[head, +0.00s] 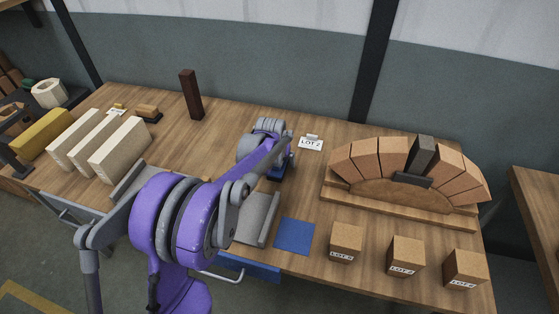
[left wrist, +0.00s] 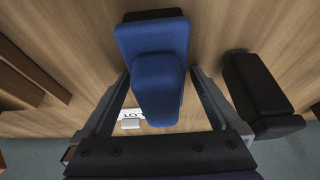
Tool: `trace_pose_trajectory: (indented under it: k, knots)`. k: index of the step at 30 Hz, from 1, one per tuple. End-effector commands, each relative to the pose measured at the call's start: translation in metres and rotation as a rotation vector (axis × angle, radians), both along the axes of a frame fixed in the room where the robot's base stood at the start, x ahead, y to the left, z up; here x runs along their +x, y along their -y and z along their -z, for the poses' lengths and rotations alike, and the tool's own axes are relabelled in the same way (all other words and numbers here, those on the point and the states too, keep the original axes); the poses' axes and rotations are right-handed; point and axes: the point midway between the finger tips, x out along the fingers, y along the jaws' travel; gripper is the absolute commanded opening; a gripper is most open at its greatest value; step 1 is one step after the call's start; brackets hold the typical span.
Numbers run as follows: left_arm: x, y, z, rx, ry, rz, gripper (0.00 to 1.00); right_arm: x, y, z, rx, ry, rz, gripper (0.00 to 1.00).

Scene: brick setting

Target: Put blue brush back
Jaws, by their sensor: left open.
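The blue brush (head: 277,175) lies on the workbench below my left gripper (head: 272,160), mostly hidden by it in the head view. In the left wrist view the blue brush (left wrist: 152,50) shows as a rounded blue block with a narrower raised handle. My left gripper (left wrist: 161,78) is open, with one finger on each side of the handle and a gap visible on both sides. A flat blue square (head: 294,236) lies bare on the bench, nearer the front edge. My right gripper is in neither view.
A brick arch (head: 408,165) on a wooden base stands to the right, with several labelled blocks (head: 346,243) in front. A LOT 2 card (head: 311,144) is behind the gripper. A dark post (head: 191,95) and pale blocks (head: 118,150) stand left.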

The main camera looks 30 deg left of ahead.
Motion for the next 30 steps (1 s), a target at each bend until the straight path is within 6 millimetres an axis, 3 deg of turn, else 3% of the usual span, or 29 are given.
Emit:
trace_pose_trajectory:
  k: [5,18,27,30]
  knots:
    - [-0.006,0.001,-0.017,0.000,0.000,0.000,0.97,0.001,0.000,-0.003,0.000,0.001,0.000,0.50]
    - [-0.039,0.009,-0.098,0.000,0.000,0.000,0.97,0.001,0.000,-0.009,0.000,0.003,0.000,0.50]
    - [-0.046,0.012,-0.114,0.000,0.000,0.001,0.97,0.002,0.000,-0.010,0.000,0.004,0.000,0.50]
    - [-0.057,0.021,-0.116,0.000,0.002,0.012,0.97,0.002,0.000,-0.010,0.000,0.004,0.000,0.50]
